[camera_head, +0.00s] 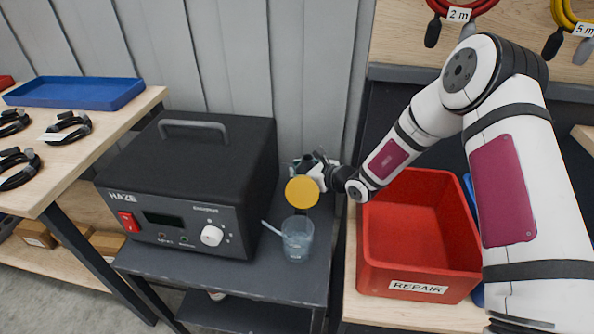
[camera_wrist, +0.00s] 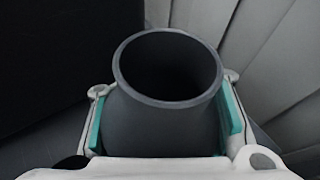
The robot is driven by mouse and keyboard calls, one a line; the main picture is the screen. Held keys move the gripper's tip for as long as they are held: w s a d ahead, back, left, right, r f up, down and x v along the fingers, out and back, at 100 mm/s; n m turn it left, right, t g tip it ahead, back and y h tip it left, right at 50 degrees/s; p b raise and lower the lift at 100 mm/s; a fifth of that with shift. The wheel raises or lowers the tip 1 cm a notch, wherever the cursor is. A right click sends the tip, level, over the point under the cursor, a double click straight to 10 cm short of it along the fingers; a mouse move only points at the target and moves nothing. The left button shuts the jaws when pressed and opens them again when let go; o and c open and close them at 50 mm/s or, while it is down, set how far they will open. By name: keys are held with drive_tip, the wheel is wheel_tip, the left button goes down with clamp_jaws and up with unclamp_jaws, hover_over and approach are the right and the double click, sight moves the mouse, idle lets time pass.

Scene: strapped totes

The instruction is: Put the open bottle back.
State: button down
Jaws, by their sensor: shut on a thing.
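The open bottle (camera_wrist: 128,115) is dark grey with a wide, uncapped round mouth, seen from above in the wrist view. My gripper (camera_wrist: 166,125) is shut around its upper body, with a teal pad on each side. In the head view my gripper (camera_head: 308,168) is behind a clear cup, between the haze machine and the red bin. A round yellow disc (camera_head: 302,191) shows just below the gripper, at the bottle. Most of the bottle is hidden there, and I cannot tell whether its base touches the table.
The black haze machine (camera_head: 190,180) stands left on the dark table (camera_head: 240,283). The clear cup (camera_head: 297,240) with a stick stands at the table's right. A red REPAIR bin (camera_head: 418,272) is right of it.

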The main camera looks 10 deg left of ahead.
drive_tip(key=shift+f, duration=0.1)
drive_tip(key=c, duration=0.8)
unclamp_jaws()
drive_tip(key=shift+r, duration=0.2)
drive_tip(key=p+v, duration=0.1)
drive_tip(key=v, duration=0.6)
drive_tip(key=shift+s+d+p, duration=0.15)
drive_tip(key=shift+s+p, duration=0.05)
drive_tip(key=shift+p, duration=0.1)
drive_tip(key=shift+r, duration=0.15)
